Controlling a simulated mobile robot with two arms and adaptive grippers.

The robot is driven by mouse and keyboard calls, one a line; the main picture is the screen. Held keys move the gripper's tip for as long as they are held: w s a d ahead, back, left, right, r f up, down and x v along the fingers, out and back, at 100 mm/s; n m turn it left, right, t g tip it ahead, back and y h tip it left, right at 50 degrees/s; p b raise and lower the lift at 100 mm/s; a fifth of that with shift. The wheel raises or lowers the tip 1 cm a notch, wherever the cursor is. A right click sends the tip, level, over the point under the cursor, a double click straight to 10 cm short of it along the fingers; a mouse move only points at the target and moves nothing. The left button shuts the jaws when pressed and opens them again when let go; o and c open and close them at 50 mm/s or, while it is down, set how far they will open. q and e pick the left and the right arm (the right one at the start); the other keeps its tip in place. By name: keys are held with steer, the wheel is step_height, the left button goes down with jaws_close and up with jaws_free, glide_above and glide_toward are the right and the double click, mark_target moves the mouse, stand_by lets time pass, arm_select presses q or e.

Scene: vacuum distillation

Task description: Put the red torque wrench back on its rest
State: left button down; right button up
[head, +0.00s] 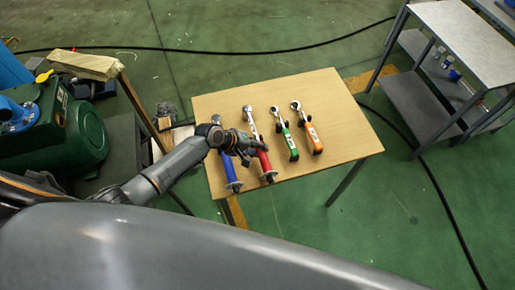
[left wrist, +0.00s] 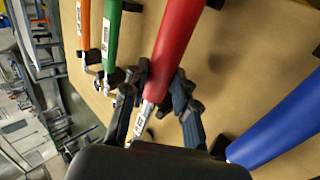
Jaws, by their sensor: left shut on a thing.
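The red torque wrench (head: 264,161) is over the wooden table, its handle pointing to the near edge and its metal head to the far side. My left gripper (head: 246,149) is shut on it near where the red handle meets the metal shaft. In the left wrist view the red handle (left wrist: 177,42) runs up from between the fingers (left wrist: 158,104). My right gripper is not in view.
The blue wrench (head: 231,173) lies close on the left. The green wrench (head: 289,142) and orange wrench (head: 311,134) lie to the right. The table (head: 350,125) is clear at its right side. A grey shelf unit (head: 465,45) stands at the far right.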

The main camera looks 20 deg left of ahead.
arm_select(q)
steer(key=shift+f+b, duration=0.3)
steer(key=shift+f, duration=0.1)
